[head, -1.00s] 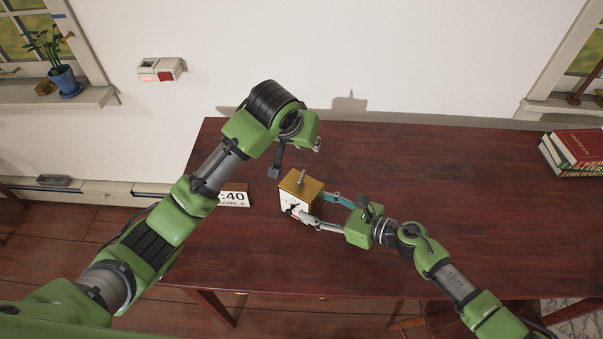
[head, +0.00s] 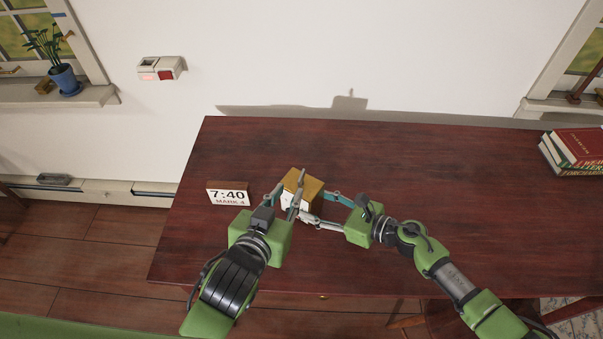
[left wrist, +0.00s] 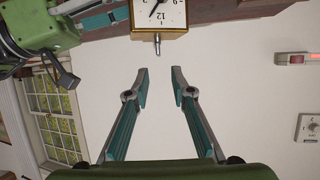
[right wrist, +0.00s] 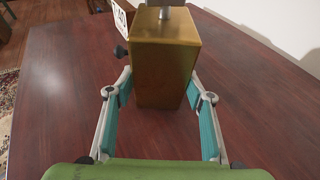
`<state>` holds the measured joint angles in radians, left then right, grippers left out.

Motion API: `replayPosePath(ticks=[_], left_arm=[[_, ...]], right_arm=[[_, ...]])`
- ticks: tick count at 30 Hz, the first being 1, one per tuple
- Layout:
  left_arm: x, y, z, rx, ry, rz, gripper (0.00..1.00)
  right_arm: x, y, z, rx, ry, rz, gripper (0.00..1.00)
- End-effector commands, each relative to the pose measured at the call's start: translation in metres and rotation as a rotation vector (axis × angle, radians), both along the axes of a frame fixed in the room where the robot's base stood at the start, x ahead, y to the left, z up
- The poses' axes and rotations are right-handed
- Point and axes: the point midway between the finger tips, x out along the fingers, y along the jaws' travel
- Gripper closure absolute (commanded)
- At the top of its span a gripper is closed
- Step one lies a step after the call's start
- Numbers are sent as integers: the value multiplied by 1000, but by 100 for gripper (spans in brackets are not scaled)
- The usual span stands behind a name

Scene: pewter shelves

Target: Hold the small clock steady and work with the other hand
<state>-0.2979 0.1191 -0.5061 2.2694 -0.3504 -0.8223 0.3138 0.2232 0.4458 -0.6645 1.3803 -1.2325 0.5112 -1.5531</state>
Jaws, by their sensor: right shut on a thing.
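The small clock (head: 314,189) is a gold-brown box with a white face, standing on the dark red table (head: 430,190). A silver stem rises from its top; stem and face (left wrist: 158,12) show at the top of the left wrist view. My right gripper (head: 313,208) is shut on the clock, one finger on each side of its body (right wrist: 165,75). My left gripper (head: 287,199) is open and empty in front of the clock; its fingers (left wrist: 160,72) point toward the stem, apart from it. The left gripper partly hides the face in the head view.
A card reading 7:40 MARK 4 (head: 228,195) stands left of the clock. Books (head: 574,152) lie at the table's far right. A wall box with a red part (head: 161,69) hangs at the upper left. The table behind the clock is clear.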

Motion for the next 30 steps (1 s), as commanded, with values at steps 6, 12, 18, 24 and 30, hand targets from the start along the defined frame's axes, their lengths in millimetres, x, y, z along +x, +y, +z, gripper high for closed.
replayPosePath(ticks=[6,12,18,24,30], left_arm=[[-10,0,2,3,-16,-2,78],[14,-6,-7,3,-20,-3,78],[51,-16,-23,4,-18,-3,78],[79,-23,-35,3,-16,-3,78],[92,-27,-42,1,-16,-3,78]], right_arm=[[0,1,2,4,-2,1,79],[1,1,2,4,-2,1,79],[1,1,2,3,-2,0,79],[1,1,2,3,-2,0,79],[1,1,2,3,-2,-1,79]])
